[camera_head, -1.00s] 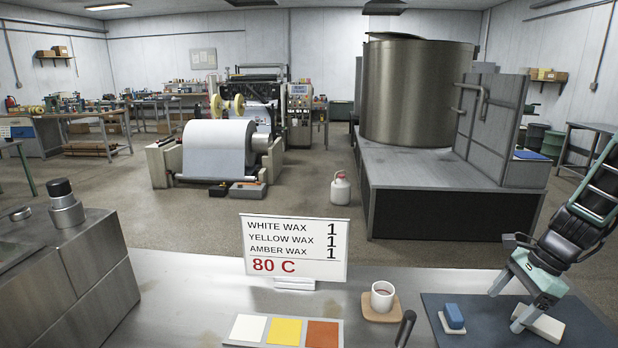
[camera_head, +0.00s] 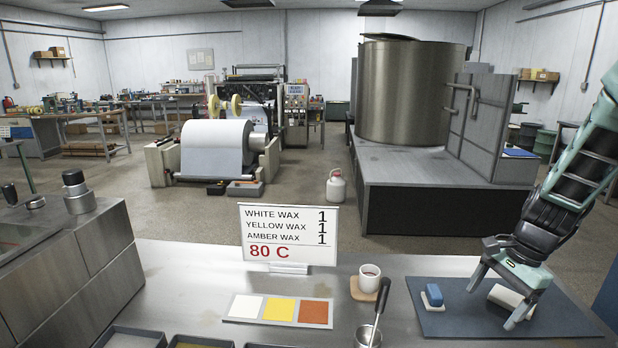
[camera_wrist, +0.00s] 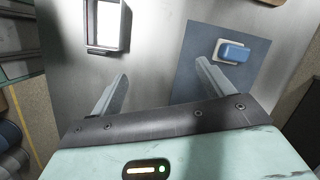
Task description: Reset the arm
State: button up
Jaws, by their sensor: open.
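My gripper (camera_head: 491,310) is at the right of the worktable, over the dark blue mat (camera_head: 455,322). Its two fingers are spread, and I see nothing held between them. A white block (camera_head: 509,299) lies on the mat, partly behind the right finger in the head view; whether the finger touches it I cannot tell. A blue block on a pale base (camera_head: 433,295) lies left of the gripper. In the wrist view the spread fingers (camera_wrist: 161,70) show with empty space between them, and the blue block (camera_wrist: 235,52) sits beyond the right finger.
A cup (camera_head: 369,278) on a wooden coaster (camera_head: 362,295) and a small metal pot (camera_head: 367,338) with a dark-handled tool stand left of the mat. A sign (camera_head: 288,234) and colour swatches (camera_head: 279,310) are farther left. Trays line the front edge.

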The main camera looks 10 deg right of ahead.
jog(key=s+a+r+n+h, duration=0.1)
jog(key=s+a+r+n, duration=0.2)
jog(key=a+n, duration=0.45)
jog(key=s+a+r+n+t+h, duration=0.1)
jog(key=s+a+r+n, duration=0.1)
jog(key=a+n, duration=0.5)
jog(key=s+a+r+n, duration=0.3)
jog(key=a+n, duration=0.3)
jog(key=a, duration=0.3)
jog(key=s+a+r+n+g, duration=0.1)
jog(key=s+a+n, duration=0.3)
jog(key=s+a, duration=0.4)
jog(key=shift+s+g+h, duration=0.3)
jog(key=shift+s, duration=0.55)
